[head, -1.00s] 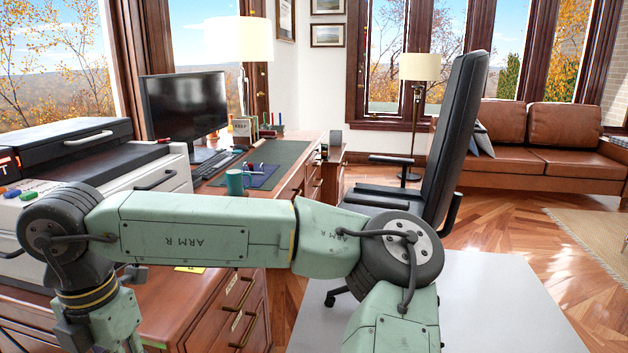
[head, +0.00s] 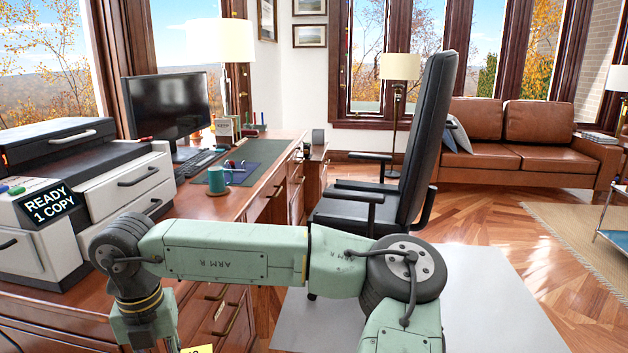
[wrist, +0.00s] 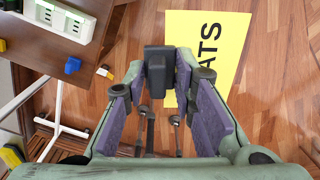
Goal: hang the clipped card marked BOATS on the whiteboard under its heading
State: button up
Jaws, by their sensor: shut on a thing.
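My gripper (wrist: 160,84) is shut on a black clip (wrist: 157,68) in the wrist view. A yellow card (wrist: 222,42) hangs at the clip, over the wood floor. Its black letters read "ATS"; the rest of the word is hidden behind the clip and a finger. In the head view a piece of yellow (head: 198,349) with dark marks shows at the bottom edge beside my wrist; the fingertips are out of that picture. No whiteboard can be made out in either view.
A printer (head: 97,190) reading "READY 1 COPY" stands on the desk (head: 195,207) beside my arm. An office chair (head: 425,140) stands right of the desk. White legs (wrist: 57,112) stand left in the wrist view.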

jog(key=w+d+f+n, duration=0.6)
jog(key=d+f+n, duration=0.1)
jog(key=f, duration=0.4)
jog(key=w+d+f+n, duration=0.6)
jog(key=d+f+n, duration=0.15)
jog(key=f, duration=0.35)
jog(key=s+d+f+n, duration=0.2)
jog(key=d+f+n, duration=0.5)
jog(key=f+n, duration=0.25)
jog(key=s+d+f+n, duration=0.2)
jog(key=d+f+n, duration=0.55)
jog(key=f, duration=0.35)
jog(key=w+a+r, duration=0.1)
jog(key=w+r, duration=0.4)
jog(key=shift+r, duration=0.25)
